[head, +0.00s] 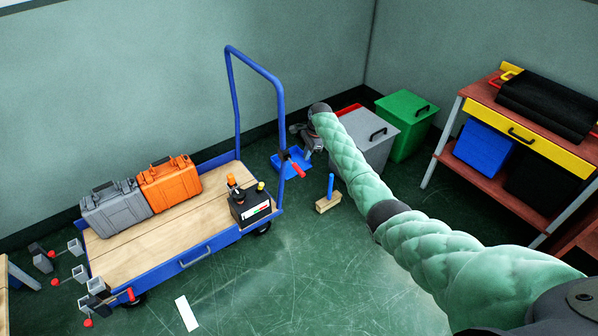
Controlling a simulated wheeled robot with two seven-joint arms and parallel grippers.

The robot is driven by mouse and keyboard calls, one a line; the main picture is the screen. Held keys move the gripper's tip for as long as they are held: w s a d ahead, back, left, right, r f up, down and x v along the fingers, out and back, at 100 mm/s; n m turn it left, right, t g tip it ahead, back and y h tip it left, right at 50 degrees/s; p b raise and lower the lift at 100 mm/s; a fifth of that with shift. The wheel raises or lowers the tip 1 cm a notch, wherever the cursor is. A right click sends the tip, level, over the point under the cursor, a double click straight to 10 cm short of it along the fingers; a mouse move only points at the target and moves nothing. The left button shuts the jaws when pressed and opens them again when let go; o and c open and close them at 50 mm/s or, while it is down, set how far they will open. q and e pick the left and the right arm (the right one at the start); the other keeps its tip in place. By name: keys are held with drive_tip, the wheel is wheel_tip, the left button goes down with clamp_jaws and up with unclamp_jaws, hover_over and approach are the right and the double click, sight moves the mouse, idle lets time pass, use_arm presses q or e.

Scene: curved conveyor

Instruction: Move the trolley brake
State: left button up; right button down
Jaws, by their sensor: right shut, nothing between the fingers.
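The blue trolley (190,258) has a wooden deck and a tall blue push handle (236,100). A red-handled lever (297,167) is at the trolley's right end, beside the handle's upright; it looks like the brake. Another red-tipped lever (130,294) is at the front left corner. My right arm reaches in from the lower right. My right gripper (305,146) is small and dark, just above and right of the red-handled lever; its fingers are shut and empty. Whether it touches the lever is unclear. My left gripper is out of view.
On the deck are a grey case (115,208), an orange case (169,182) and a black box (250,206). A blue tray (284,167), a wooden block with a blue peg (328,202) and grey (372,150) and green (407,122) bins stand nearby. The front floor is mostly clear.

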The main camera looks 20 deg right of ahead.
sight(300, 169)
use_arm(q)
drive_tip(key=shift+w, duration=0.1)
use_arm(e)
drive_tip(key=m, duration=0.4)
drive_tip(key=shift+w+a+r+m, duration=0.15)
drive_tip(key=shift+m, duration=0.15)
